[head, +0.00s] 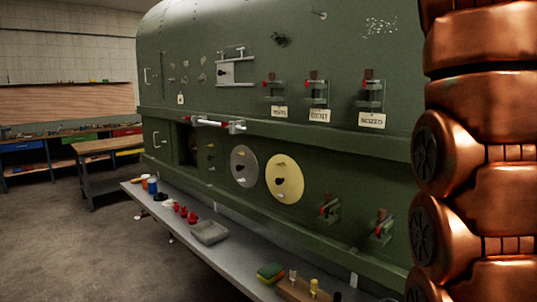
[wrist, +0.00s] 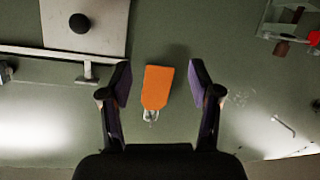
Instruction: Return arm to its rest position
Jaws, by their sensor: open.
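My gripper (wrist: 160,85) is open in the wrist view, its two dark, purple-padded fingers spread apart. An orange block-like piece with a clear or metallic end (wrist: 156,88) shows between the fingers, in front of the green panel; I cannot tell whether it touches the panel. No finger is closed on it. My copper-coloured arm fills the right side of the head view, and my gripper is out of that view.
The green fuselage wall (head: 345,160) carries clamps, tags, a silver disc (head: 244,166) and a yellow disc (head: 285,177). A grey shelf (head: 235,262) below holds a tray (head: 209,232), red items and a sponge (head: 270,272). Open floor (head: 90,250) lies left, with a workbench (head: 103,147) behind.

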